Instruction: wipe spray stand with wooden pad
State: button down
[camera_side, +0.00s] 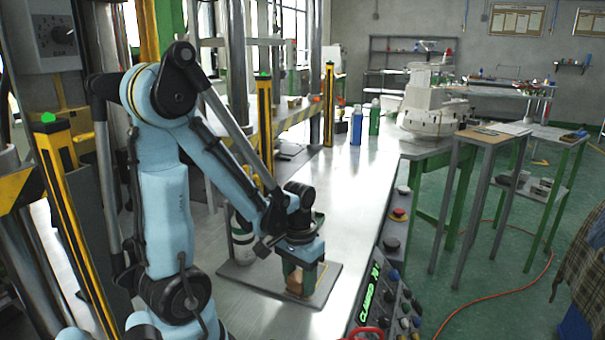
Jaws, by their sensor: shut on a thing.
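My gripper (300,257) points down low over a flat grey plate (250,283) on the metal table. It is shut on a small tan piece, which looks like the wooden pad (295,281); the fingers and a dark green part beside it hide much of it. The pad is at or just above the plate; I cannot tell if it touches. A white and green canister (242,240) stands at the plate's left rear, partly behind my arm. I cannot tell for sure which part is the spray stand; the plate may be its base.
A control panel (398,300) with buttons lines the table's right edge. A blue bottle (356,126) and a green bottle (375,118) stand at the far end. Yellow-black posts (264,130) rise along the left. The middle of the metal table (340,200) is clear.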

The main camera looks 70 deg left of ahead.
jog(key=shift+f, duration=0.25)
jog(key=shift+w+a, duration=3.1)
jog(key=shift+w, duration=0.2)
jog(key=shift+f, duration=0.1)
jog(key=shift+s+d, duration=1.1)
jog(key=shift+s, duration=0.1)
jog(key=shift+s+d, duration=1.1)
jog(key=shift+s, duration=0.05)
jog(key=shift+s+d, duration=0.95)
jog(key=shift+s, duration=0.1)
